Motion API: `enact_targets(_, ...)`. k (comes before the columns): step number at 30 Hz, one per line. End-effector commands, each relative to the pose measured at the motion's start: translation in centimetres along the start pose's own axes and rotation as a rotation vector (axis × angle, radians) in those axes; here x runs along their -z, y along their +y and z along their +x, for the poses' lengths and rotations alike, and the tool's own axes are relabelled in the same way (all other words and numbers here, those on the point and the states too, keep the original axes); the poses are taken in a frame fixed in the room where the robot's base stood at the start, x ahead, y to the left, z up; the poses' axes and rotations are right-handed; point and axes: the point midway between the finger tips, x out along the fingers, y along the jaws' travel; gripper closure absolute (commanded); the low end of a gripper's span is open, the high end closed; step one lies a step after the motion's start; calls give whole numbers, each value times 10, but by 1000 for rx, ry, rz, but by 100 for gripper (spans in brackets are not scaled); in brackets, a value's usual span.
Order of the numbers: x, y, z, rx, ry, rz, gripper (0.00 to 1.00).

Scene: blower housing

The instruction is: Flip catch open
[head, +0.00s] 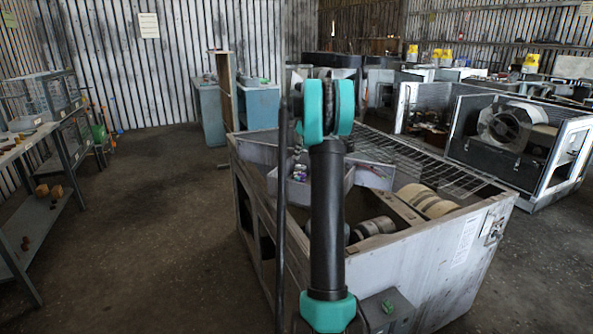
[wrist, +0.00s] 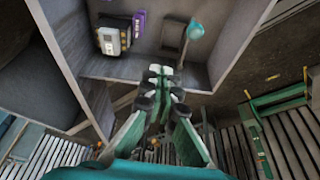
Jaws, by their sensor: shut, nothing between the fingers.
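The blower housing (head: 455,275) is a worn pale metal cabinet in the head view, with an open, partly grated top. In the wrist view my gripper (wrist: 160,84) has its fingers together with nothing between them. It is near the edge of a grey panel (wrist: 78,66). Just beyond the fingertips and a little right, a short lever with a pale teal knob (wrist: 196,28) stands by a dark rectangular plate (wrist: 172,36). It may be the catch; I cannot tell for sure. Touch between fingers and lever is not visible. My arm hides the gripper in the head view.
A beige switch box (wrist: 112,40) and a purple part (wrist: 139,24) sit left of the lever. A metal fitting (head: 494,229) is on the housing's right end. Shelves (head: 45,165) stand at left, another blower unit (head: 520,140) at right. The floor at left is clear.

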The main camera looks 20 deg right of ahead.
Motion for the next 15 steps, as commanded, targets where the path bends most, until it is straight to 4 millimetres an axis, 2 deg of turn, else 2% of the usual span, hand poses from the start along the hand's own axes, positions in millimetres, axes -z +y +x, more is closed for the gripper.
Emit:
enact_targets(1, -2, 15, 0, 5, 4, -14, 100)
enact_targets(3, -2, 28, -1, 11, 10, -37, 100)
enact_targets(6, -4, 39, -1, 16, 14, -57, 100)
enact_targets(15, -4, 43, -1, 18, 16, -66, 100)
